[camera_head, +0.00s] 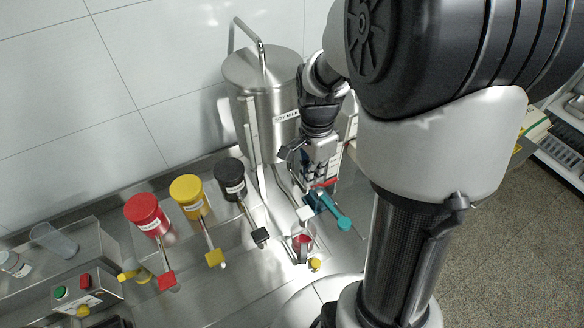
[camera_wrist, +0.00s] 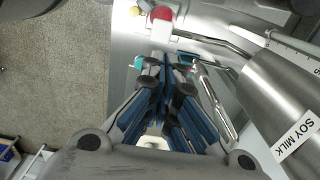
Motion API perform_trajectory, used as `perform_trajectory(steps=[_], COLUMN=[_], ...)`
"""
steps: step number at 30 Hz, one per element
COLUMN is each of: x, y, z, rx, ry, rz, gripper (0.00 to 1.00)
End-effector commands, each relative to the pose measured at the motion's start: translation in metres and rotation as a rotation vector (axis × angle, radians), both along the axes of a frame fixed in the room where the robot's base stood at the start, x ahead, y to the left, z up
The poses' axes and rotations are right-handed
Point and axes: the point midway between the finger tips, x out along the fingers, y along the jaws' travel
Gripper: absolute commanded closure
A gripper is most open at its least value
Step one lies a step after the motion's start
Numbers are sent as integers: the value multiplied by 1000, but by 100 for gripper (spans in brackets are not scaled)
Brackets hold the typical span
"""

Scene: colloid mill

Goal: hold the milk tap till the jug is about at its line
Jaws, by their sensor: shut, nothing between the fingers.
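The steel tank (camera_head: 277,85), labelled SOY MILK, stands against the wall. It also shows at the right of the wrist view (camera_wrist: 275,95). A thin lever runs from its base to a white square end (camera_head: 304,212), which appears to be the milk tap; this white end is near the top of the wrist view (camera_wrist: 152,38).
Red (camera_head: 147,212), yellow (camera_head: 189,193) and black (camera_head: 230,175) canisters with matching levers stand left of the tank. A teal handled tool (camera_head: 325,205) lies right of the tap. A button box (camera_head: 84,290) and clear beaker (camera_head: 55,241) are at left.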

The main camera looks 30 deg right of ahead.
Motion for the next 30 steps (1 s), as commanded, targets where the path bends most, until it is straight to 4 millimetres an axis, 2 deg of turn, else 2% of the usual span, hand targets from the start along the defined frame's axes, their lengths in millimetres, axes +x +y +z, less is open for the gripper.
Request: perform_trajectory(steps=[11,17,24,30], x=[0,-1,-2,-1], y=[0,1,1,1], z=[-7,-40,-92,-124], rx=[0,2,2,1], ry=[1,5,6,3], rz=[2,3,3,3], gripper=[100,100,100,100])
